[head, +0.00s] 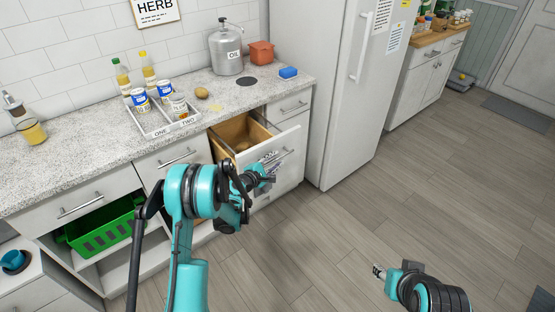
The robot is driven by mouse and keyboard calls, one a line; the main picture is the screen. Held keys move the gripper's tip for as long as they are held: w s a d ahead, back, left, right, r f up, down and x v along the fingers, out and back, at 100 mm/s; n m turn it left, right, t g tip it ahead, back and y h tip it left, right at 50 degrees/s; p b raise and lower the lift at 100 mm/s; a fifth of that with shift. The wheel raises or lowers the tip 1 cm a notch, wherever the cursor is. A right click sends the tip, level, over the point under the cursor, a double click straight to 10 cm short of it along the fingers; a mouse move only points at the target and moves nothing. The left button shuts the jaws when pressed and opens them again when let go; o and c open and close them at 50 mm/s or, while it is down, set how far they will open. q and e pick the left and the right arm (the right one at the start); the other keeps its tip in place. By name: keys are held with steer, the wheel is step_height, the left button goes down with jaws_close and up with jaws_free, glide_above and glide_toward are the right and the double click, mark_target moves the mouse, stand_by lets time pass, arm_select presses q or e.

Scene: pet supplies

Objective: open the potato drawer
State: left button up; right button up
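The open drawer (285,152) sticks out from under the counter, left of the fridge. Its wooden inside (235,133) shows; the part of it in view looks empty, and the rest is hidden by its walls and front. A bar handle runs across its white front. My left gripper (267,174) is at the drawer front, close to the handle. Whether its fingers hold the handle is too small to tell. My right gripper (378,271) is low over the floor at the lower right, away from the drawer.
A green crate (105,228) sits on a shelf below.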

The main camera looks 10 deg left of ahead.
arm_select(q)
steer(key=v, duration=0.9)
steer(key=shift+s, duration=0.35)
steer(key=shift+r, duration=0.1)
steer(key=s+d+r+m+g+y, duration=0.1)
steer(key=s+d+r+m+g, duration=0.2)
steer(key=s+d+r+m, duration=0.25)
steer(key=s+d+r+m+g, duration=0.2)
steer(key=s+d+r+m, duration=0.1)
steer(key=s+r+m, duration=0.4)
steer(key=s+a+f+m+g+y, duration=0.1)
steer(key=s+m, duration=0.3)
steer(key=s, duration=0.6)
steer(key=s+a+f+m+g+y, duration=0.1)
steer(key=s+m+y, duration=0.2)
steer(key=s, duration=0.8)
steer(key=shift+s+a+m+g, duration=0.2)
steer(key=shift+a+m+g, duration=0.15)
steer(key=shift+m, duration=0.2)
steer(key=shift+f, duration=0.1)
